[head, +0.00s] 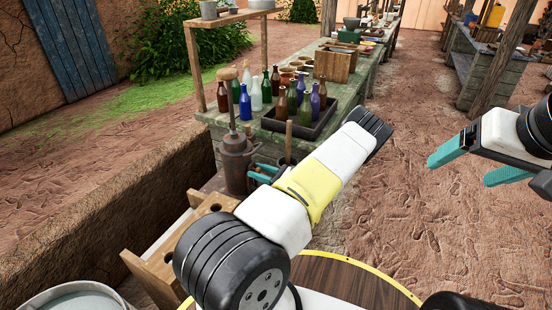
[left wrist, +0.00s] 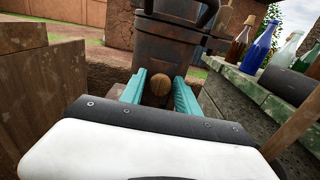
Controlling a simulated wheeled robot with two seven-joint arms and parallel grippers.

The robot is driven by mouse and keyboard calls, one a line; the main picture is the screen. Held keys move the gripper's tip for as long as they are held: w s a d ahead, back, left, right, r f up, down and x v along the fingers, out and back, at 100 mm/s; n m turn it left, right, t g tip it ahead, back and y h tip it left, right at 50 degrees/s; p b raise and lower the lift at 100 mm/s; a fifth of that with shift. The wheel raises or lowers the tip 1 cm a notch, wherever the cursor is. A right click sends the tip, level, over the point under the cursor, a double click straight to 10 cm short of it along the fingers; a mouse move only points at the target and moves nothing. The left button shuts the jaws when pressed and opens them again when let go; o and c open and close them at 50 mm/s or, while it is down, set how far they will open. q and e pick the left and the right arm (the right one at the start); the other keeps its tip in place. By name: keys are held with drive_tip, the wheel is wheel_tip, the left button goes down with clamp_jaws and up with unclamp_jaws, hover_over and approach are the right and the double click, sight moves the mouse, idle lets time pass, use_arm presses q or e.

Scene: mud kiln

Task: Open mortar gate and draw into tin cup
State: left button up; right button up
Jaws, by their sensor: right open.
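A brown, rusty metal vessel (head: 236,160) with an upright plunger handle stands beside the stone bench. In the left wrist view the vessel (left wrist: 170,45) fills the upper middle, with a round wooden knob (left wrist: 158,84) low in front. My left gripper (head: 262,172) is at the vessel's near right side. In its wrist view, the teal fingers (left wrist: 159,88) stand on either side of the knob, apparently with gaps. My right gripper (head: 461,171) is open and empty over the dirt at the right. I cannot identify the mortar gate or tin cup with certainty.
Several glass bottles (head: 245,102) stand on the stone bench, some in a dark tray (head: 305,125). Grey metal pots sit on a wooden shelf (head: 225,18). A mud wall (head: 110,205) is at left, with a wooden box (head: 160,265) and bucket (head: 75,298) below.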

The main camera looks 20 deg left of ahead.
use_arm(q)
clamp_jaws()
drive_tip(key=shift+f, duration=2.05)
drive_tip(key=o, duration=0.8)
unclamp_jaws()
drive_tip(key=shift+o, duration=0.2)
drive_tip(key=d, duration=0.8)
drive_tip(key=shift+s, duration=0.3)
drive_tip(key=shift+a, duration=0.1)
